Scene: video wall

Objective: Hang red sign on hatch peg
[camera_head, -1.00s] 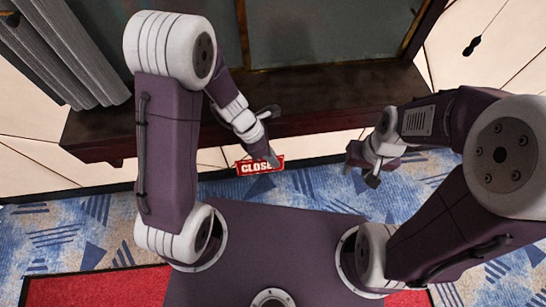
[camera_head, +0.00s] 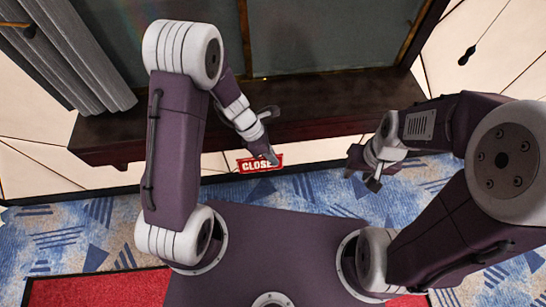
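The red sign (camera_head: 246,166) with white lettering reading "CLOSE", its right end partly covered, is at the tip of my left gripper (camera_head: 269,154) in the middle of the head view. The gripper appears shut on its right part, though the finger gap is hidden. I cannot make out a hatch peg.
The dark ledge runs across below a dark grey framed panel (camera_head: 320,38). A grey curtain (camera_head: 85,50) hangs at the left. A dark object on a cord (camera_head: 467,55) hangs at the upper right. Blue patterned carpet (camera_head: 70,230) and a red mat (camera_head: 95,290) lie around my base.

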